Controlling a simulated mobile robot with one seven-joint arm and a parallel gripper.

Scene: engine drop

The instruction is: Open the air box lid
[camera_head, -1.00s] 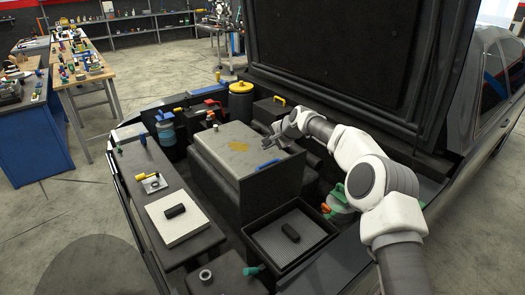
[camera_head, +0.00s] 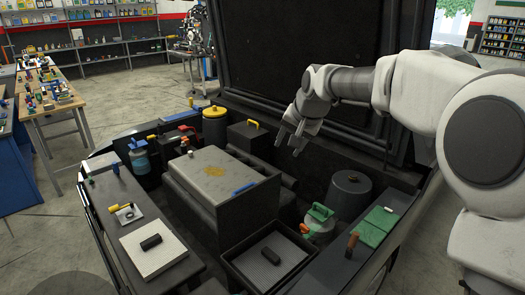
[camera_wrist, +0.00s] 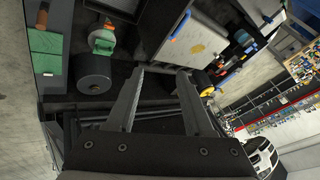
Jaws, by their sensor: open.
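A large dark box with a pale grey top (camera_head: 213,172), a yellow mark and a blue handle (camera_head: 243,188) stands mid-bay. A smaller black box (camera_head: 247,140) with a yellow handle (camera_head: 253,124) stands behind it. No label shows which is the air box; both tops look shut. My gripper (camera_head: 288,148) hangs above the bay, right of the black box and apart from both boxes. In the wrist view my gripper (camera_wrist: 161,75) has its fingers spread with nothing between them; the grey top (camera_wrist: 195,38) lies beyond them.
An open black tray (camera_head: 238,273) with a dark block stands in front. A black cylinder (camera_head: 347,195), a green-handled container (camera_head: 320,222) and a green pad (camera_head: 375,227) are right. A white plate (camera_head: 140,262) lies left. The raised hood (camera_head: 295,50) is behind my arm.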

